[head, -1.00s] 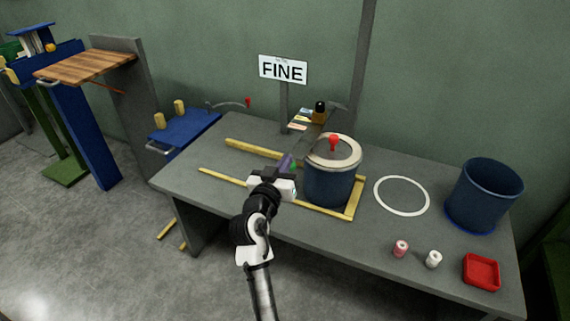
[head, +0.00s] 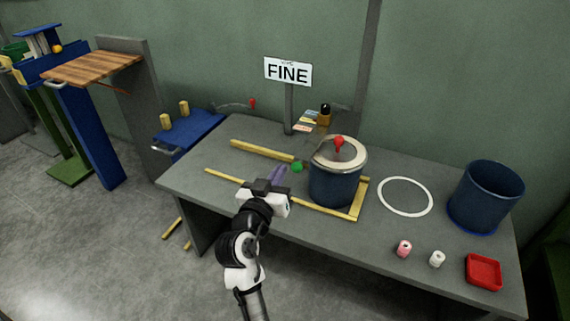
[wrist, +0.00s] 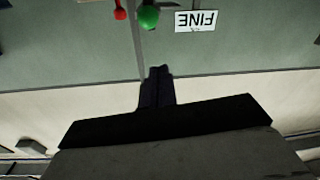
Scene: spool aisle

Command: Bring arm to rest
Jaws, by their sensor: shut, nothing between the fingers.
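My gripper (head: 277,177) is shut and empty. In the head view it is above the table's front left part, left of the dark blue lidded pot (head: 335,188). In the wrist view its fingers (wrist: 157,86) are together, with nothing between them. A green ball (head: 297,167) is just beyond the fingertips, left of the pot; a green ball also shows in the wrist view (wrist: 148,17), apart from the fingers. The pot's pale lid carries a red knob (head: 339,142).
The grey table (head: 230,210) bears yellow strips around the pot, a white ring (head: 405,197), a blue bin (head: 486,195), two small spools (head: 404,249) and a red tray (head: 484,272). A FINE sign (head: 288,72) stands behind. Open floor lies left, before a blue cart (head: 190,130).

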